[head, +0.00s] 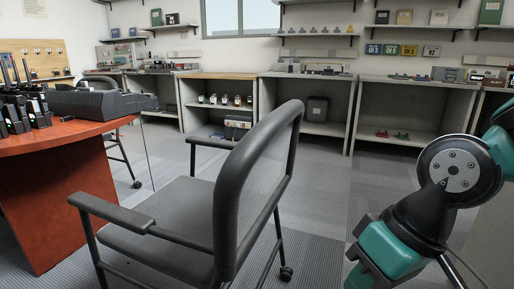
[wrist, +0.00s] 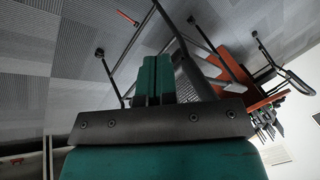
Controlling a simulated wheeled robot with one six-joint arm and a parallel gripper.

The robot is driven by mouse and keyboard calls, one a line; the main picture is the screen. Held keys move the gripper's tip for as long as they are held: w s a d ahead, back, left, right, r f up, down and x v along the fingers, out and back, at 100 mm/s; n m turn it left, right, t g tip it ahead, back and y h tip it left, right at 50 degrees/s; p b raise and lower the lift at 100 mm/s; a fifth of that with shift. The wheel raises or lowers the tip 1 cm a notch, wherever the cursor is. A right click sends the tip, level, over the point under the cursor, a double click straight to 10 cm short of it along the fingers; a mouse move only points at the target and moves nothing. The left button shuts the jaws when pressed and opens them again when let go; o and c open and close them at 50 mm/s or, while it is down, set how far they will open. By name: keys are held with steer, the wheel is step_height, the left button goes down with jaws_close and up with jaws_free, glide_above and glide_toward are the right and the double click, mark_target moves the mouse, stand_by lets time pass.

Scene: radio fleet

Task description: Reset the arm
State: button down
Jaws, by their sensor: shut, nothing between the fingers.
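My gripper (wrist: 154,64) shows in the wrist view. Its two teal fingers are together with nothing between them, above a grey bar with bolts. My teal and black arm fills the right side of the head view; I cannot make out the fingers there. In the wrist view the room appears turned over, with chair legs just beyond the fingers. No object is touching the fingers as far as I can see.
A black mesh chair (head: 160,215) stands close in front. A red-brown desk (head: 45,148) with radios and a black device is at left. Grey shelving units (head: 393,88) line the back wall. Carpet (head: 330,185) is open between chair and shelves.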

steer(key=s+d+r+n, duration=0.2)
steer(key=s, duration=0.2)
step_height(320, 180, up, 37)
steer(key=p, duration=3.7)
steer(key=shift+a, duration=0.25)
